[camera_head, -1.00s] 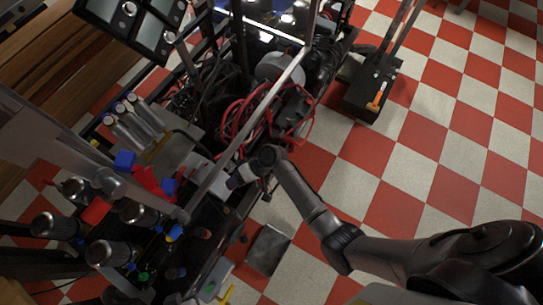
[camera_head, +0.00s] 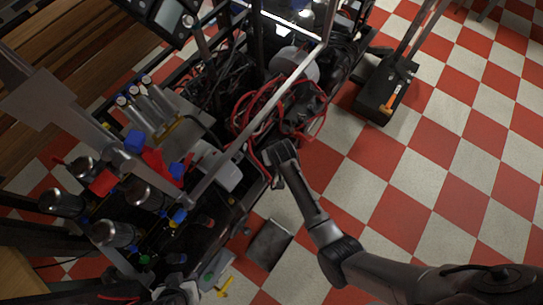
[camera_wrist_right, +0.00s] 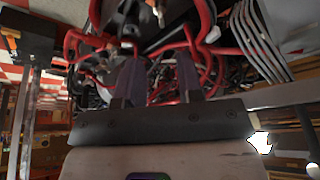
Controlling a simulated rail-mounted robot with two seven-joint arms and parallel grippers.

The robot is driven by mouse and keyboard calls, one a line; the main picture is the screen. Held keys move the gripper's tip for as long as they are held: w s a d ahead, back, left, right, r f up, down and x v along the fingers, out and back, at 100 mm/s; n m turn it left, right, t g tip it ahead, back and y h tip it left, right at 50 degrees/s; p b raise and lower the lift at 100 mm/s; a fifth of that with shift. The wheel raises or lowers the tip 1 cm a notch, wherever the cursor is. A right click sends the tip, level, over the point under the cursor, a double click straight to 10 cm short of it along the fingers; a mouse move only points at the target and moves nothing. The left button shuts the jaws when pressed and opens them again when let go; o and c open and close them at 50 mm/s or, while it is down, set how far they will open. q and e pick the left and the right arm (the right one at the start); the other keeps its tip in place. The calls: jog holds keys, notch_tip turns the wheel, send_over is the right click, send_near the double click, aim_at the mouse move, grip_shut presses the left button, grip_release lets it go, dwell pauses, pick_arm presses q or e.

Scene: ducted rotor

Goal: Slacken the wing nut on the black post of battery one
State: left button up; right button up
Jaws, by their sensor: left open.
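Dark battery-like boxes (camera_head: 205,225) sit in the lower part of the cart in the head view, among coloured caps. I cannot tell which is battery one. The black post and its wing nut are too small or hidden to make out. My right arm comes in from the right and ends over the cart's near side. In the right wrist view my right gripper (camera_wrist_right: 160,75) has its two dark fingers apart, with red cables behind them.
Metal frame bars (camera_head: 258,128) cross above the cart. Loose red cables (camera_head: 265,110) lie in it. Several dark cylinders (camera_head: 115,233) stand at the left. A black wheeled box (camera_head: 385,98) stands on the chequered floor.

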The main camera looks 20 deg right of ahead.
jog(key=b+x, duration=0.5)
jog(key=x, duration=0.6)
jog(key=shift+f+b, duration=0.1)
jog(key=shift+b, duration=0.3)
jog(key=shift+c, duration=0.2)
